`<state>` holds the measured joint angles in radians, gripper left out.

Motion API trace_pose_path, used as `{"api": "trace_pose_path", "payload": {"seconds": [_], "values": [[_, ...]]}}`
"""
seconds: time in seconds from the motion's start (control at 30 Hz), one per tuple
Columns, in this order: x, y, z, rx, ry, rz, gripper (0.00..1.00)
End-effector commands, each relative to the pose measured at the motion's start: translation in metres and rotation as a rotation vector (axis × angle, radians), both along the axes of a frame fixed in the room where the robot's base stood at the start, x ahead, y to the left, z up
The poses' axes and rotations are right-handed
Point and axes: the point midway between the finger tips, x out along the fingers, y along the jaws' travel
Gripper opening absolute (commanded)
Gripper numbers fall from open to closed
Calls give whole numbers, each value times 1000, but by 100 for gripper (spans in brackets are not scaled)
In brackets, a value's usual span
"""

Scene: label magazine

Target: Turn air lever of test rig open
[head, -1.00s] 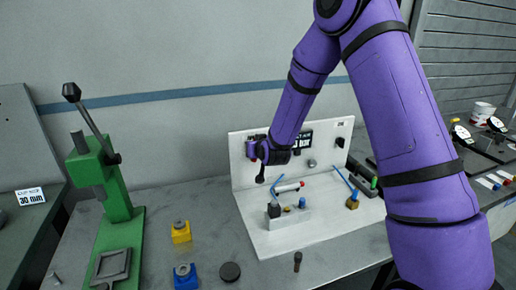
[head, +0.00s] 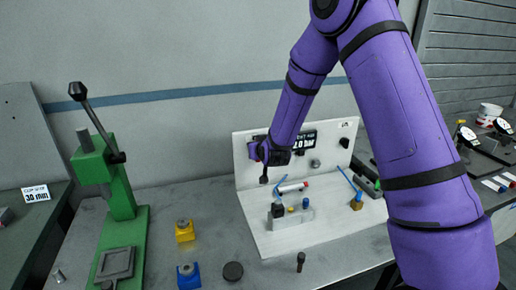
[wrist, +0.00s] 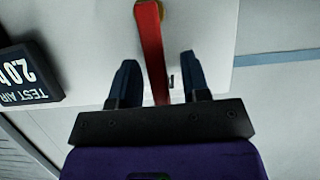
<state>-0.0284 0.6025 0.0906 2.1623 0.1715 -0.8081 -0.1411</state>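The air lever is a red bar (wrist: 158,62) on the white panel (wrist: 95,25) of the test rig, seen in the wrist view. It runs from a brass-coloured pivot at the top down between my fingers. My gripper (wrist: 159,70) is open, one dark finger on each side of the lever, with visible gaps on both sides. In the head view my gripper (head: 264,166) is in front of the rig's upright white panel (head: 342,158), and the lever is hidden there. A display (wrist: 28,75) marked TEST AIR reads 2.0, upside down in the wrist view.
A green press (head: 122,190) stands left. Yellow (head: 184,231) and blue (head: 188,276) fixtures and a black disc (head: 232,271) lie between.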

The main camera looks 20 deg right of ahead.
Motion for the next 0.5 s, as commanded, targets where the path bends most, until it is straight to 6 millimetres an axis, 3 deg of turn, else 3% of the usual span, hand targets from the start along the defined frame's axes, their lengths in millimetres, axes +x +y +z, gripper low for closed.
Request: {"api": "trace_pose_path", "payload": {"seconds": [0.27, 0.5], "values": [[-7, 0, 4, 1, -2, 0, 43], [-44, 1, 20, 0, -2, 1, 43]]}}
